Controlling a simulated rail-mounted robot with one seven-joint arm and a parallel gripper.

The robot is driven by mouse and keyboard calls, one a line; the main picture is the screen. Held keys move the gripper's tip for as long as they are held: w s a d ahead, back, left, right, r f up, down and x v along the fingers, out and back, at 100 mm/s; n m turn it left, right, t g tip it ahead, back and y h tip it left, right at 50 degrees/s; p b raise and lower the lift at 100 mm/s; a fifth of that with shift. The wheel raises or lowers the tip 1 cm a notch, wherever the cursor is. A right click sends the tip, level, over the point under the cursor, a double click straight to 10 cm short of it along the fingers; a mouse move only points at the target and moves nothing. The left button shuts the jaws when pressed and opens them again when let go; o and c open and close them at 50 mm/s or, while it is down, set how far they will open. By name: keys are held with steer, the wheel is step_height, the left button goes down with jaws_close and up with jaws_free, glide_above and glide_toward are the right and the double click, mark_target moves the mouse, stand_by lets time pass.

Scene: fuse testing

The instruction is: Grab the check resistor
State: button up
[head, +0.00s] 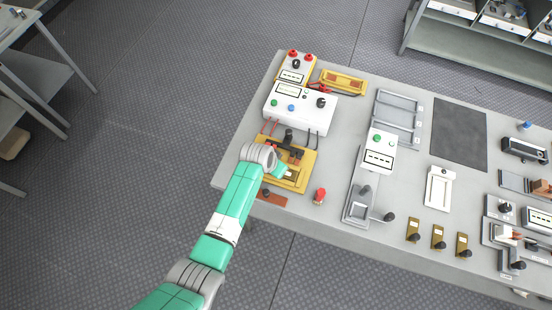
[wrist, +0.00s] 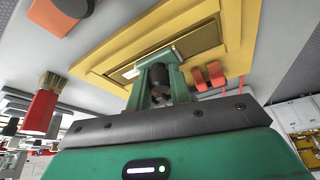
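I cannot single out the check resistor by a label. A yellow-framed fixture (head: 301,182) with dark parts and a black upright handle (head: 288,135) lies at the table's left front. My gripper (head: 282,171) is over this fixture, and my arm hides part of it. In the wrist view, the green fingers of my gripper (wrist: 159,72) are a little apart in front of the yellow frame (wrist: 100,55). A dark round part (wrist: 160,74) shows between them. I cannot tell whether the fingers touch it. A small white label lies beside the fingertips.
A white meter box (head: 300,108) with wires stands behind the fixture. Another yellow tray (head: 342,80) is farther back. A dark mat (head: 460,135) is clear.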

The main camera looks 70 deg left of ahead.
jaws_close()
step_height(320, 180, up, 4)
steer(key=shift+f, duration=0.15)
steer(key=s+d+r+p, duration=0.1)
steer(key=s+d, duration=0.9)
steer(key=d, duration=0.2)
steer(key=shift+s+r, duration=0.15)
steer(key=shift+s, duration=0.15)
